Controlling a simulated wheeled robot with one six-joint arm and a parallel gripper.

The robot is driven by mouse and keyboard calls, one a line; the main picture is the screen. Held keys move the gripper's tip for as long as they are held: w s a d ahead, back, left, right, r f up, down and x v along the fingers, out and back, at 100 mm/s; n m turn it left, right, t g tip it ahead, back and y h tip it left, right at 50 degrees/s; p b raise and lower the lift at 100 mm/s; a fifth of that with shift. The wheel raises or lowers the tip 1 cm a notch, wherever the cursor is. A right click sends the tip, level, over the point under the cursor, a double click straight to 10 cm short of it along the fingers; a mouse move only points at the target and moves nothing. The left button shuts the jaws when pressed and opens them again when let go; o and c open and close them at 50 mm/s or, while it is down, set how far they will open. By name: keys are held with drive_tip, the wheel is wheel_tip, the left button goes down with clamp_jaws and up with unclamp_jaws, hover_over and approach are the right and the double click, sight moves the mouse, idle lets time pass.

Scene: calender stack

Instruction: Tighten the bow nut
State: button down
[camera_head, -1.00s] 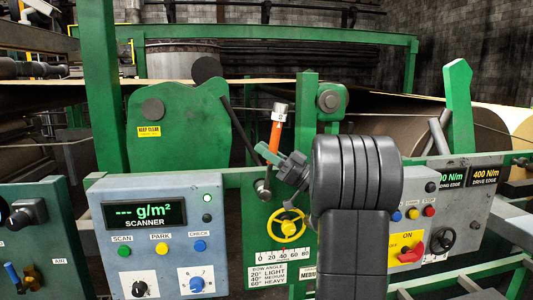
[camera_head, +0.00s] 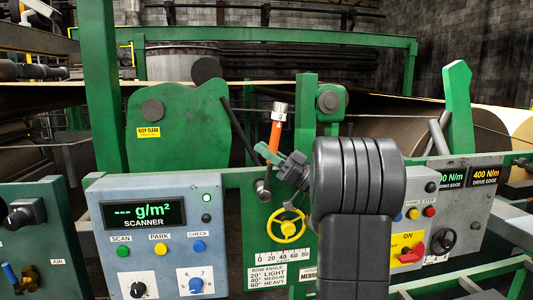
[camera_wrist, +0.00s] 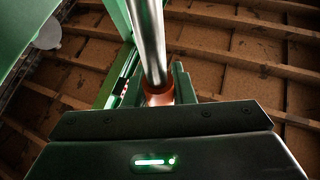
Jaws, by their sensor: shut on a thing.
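A wrench with an orange grip (camera_head: 276,133) and a pale silver end stands nearly upright, leaning slightly right, in front of the green post. Its lower end meets a round grey fitting (camera_head: 263,188), which may be the bow nut; the nut itself is not clear. My gripper (camera_head: 270,154) comes from the right, its green-tipped fingers closed at the lower part of the grip. In the wrist view my gripper (camera_wrist: 158,93) has its fingers on both sides of the orange grip (camera_wrist: 158,97), with the bare metal shaft (camera_wrist: 150,45) running up from it.
A yellow handwheel (camera_head: 288,226) and a bow angle scale (camera_head: 284,254) sit just below. The scanner panel (camera_head: 158,240) is at left, a switch panel (camera_head: 410,240) at right behind my arm. A dark slanted lever (camera_head: 238,129) stands left of the wrench.

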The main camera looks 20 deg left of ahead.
drive_tip(key=shift+s+d+b, duration=0.45)
drive_tip(key=shift+s+b, duration=0.3)
drive_tip(key=shift+b, duration=0.55)
idle(1.7)
drive_tip(key=shift+s+d, duration=0.1)
drive_tip(key=shift+s, duration=0.05)
idle(0.4)
drive_tip(key=shift+s+d+b, duration=0.35)
drive_tip(key=shift+s, duration=0.25)
drive_tip(key=shift+s+d+b, duration=0.3)
drive_tip(key=shift+s+d, duration=0.05)
drive_tip(key=shift+s, duration=0.2)
